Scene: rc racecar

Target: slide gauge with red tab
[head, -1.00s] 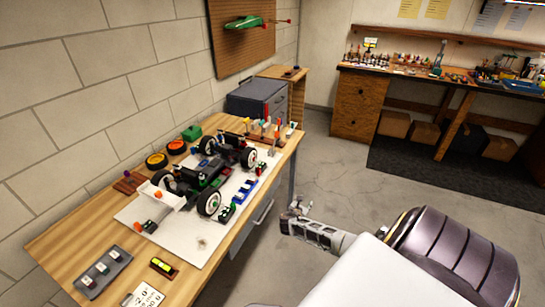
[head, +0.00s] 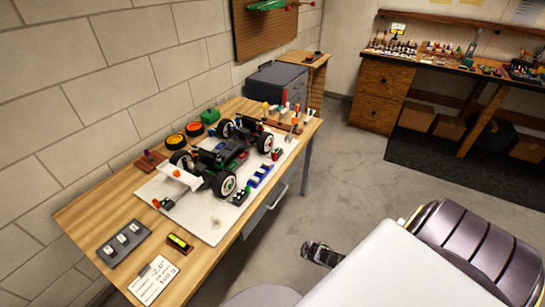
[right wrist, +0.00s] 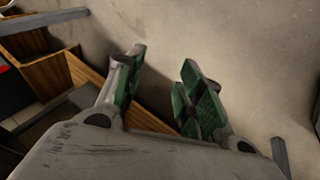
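The white mat (head: 207,215) lies on the wooden workbench (head: 87,213) with the RC car chassis (head: 215,160) on it. A blue holder (head: 261,175) with small light parts lies along the mat's right edge. Small green-and-red pieces (head: 240,196) sit near it; another piece with a red end (head: 165,202) lies at the mat's left. I cannot tell which part is the gauge with the red tab. My right gripper (head: 320,254) is off the bench's right side, over the floor. In the right wrist view its green-padded fingers (right wrist: 160,90) are apart and empty. My left gripper is not seen.
A grey tray with three small parts (head: 124,242), a yellow-green level (head: 179,243) and a written card (head: 153,281) lie at the near end. Orange-rimmed tyres (head: 185,136) and a tool rack (head: 285,120) stand behind.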

